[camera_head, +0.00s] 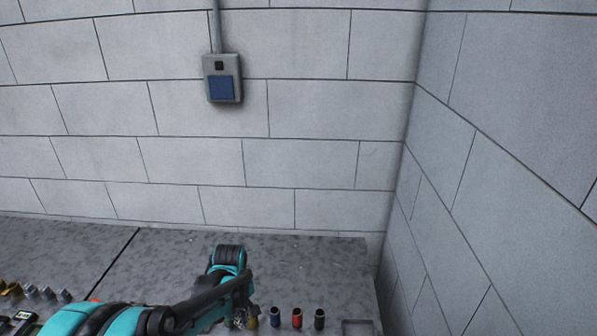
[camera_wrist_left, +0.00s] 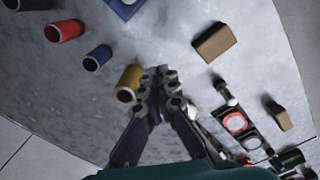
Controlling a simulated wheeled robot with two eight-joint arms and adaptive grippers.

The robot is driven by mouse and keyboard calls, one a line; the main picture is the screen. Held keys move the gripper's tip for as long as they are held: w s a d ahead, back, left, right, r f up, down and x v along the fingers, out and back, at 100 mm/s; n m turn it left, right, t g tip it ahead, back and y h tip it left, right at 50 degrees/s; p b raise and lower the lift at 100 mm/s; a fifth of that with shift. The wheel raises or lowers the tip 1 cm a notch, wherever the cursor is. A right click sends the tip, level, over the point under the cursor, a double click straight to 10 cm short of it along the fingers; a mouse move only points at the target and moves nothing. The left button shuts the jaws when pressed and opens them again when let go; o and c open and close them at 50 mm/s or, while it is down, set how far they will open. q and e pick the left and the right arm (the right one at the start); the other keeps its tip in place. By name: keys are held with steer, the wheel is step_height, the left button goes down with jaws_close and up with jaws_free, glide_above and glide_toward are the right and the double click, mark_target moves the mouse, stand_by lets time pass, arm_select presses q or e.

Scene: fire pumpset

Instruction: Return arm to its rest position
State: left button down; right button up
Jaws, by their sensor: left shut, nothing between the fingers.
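My left arm (camera_head: 228,268), teal and black, reaches in from the left over the grey table. My left gripper (camera_head: 240,319) is low in the head view, partly hidden by the arm. In the left wrist view the gripper (camera_wrist_left: 160,77) has its fingertips together with nothing between them. A yellow cylinder (camera_wrist_left: 128,84) stands close beside the fingertips; whether they touch it, I cannot tell. My right gripper is not in view.
A blue cylinder (camera_head: 275,317), a red cylinder (camera_head: 297,318) and a black cylinder (camera_head: 319,319) stand in a row. A tray (camera_head: 345,321) lies to their right. Brown blocks (camera_wrist_left: 215,43) and other small parts lie right of the gripper. A control box (camera_head: 222,78) hangs on the wall.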

arm_select(q)
steer(key=s+r+m+t+b, duration=0.2)
steer(key=s+m+t+b, duration=0.5)
steer(key=s, duration=0.8)
steer(key=m+b, duration=0.2)
steer(key=m, duration=0.2)
steer(key=shift+d+m+b, duration=0.4)
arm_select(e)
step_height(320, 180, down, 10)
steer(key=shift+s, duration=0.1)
